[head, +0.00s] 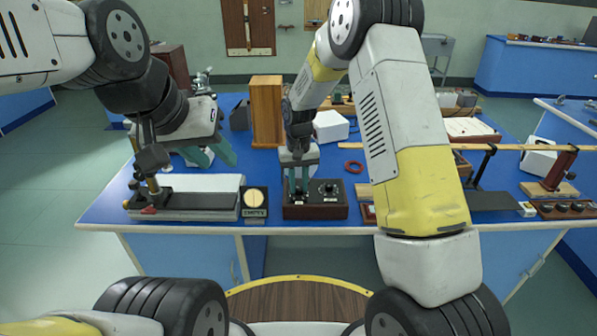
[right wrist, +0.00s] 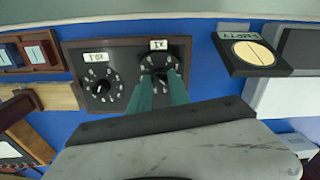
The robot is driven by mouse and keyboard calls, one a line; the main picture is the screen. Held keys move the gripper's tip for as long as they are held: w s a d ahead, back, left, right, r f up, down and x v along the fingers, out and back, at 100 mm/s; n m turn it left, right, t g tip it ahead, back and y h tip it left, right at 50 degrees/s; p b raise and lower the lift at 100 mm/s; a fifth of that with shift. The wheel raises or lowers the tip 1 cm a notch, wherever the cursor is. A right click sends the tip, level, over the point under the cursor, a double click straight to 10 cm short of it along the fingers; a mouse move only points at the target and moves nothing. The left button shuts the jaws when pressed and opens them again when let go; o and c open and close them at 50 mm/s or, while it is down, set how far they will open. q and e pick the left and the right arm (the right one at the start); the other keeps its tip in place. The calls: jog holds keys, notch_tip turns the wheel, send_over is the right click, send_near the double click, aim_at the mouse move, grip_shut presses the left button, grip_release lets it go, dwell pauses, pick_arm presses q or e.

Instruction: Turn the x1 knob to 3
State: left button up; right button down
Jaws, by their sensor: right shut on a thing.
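The dark resistance box (head: 328,211) stands near the front edge of the blue bench, with two dial knobs on top. In the right wrist view its panel (right wrist: 126,70) appears upside down. The x1 knob (right wrist: 160,72) is under the label that reads x1. My right gripper (head: 299,188) comes down from above and is shut on this knob, its teal fingers (right wrist: 160,92) on either side. The fingers partly cover the dial, so I cannot read its setting. The other knob (right wrist: 101,88) is free. My left gripper (head: 210,155) is open and empty above the bench, to the left.
A wooden block (head: 267,112) stands behind. My right arm hides part of the bench.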

aim_at(299, 187)
dwell(0.3)
jog(key=c, duration=1.2)
grip_release()
jog(key=shift+r, duration=0.15)
notch_tip(299, 187, up, 8)
jog(key=shift+f, duration=0.2)
